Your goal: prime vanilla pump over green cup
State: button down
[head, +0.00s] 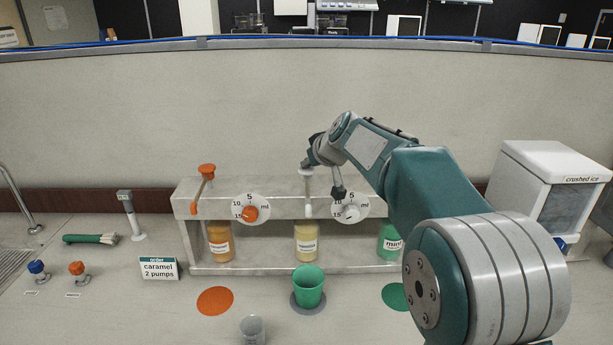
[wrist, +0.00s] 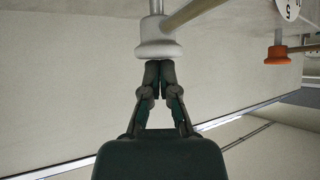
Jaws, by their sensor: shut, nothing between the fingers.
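The white pump head (head: 306,172) stands above the shelf, over the pale yellow bottle (head: 307,243), whose label is too small to read. The green cup (head: 308,287) stands upright on a grey disc (head: 294,304), in front of that bottle and below the white spout (head: 308,210). My gripper (head: 308,162) is at the top of the white pump head. In the wrist view my gripper (wrist: 159,64) is shut and empty, its fingertips at the face of the white pump head (wrist: 158,47). They appear to touch it.
An orange pump head (head: 207,170) stands left, above an orange bottle (head: 219,240). A green bottle (head: 390,240) is partly behind my arm. Dials (head: 250,213) are on the shelf front. A clear cup (head: 252,330) stands in front. The order card (head: 158,268) reads caramel, 2 pumps.

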jog(key=shift+r, duration=1.5)
jog(key=shift+f, duration=0.1)
jog(key=shift+f, duration=0.85)
jog(key=shift+f, duration=0.1)
jog(key=shift+f, duration=1)
jog(key=shift+r, duration=2.05)
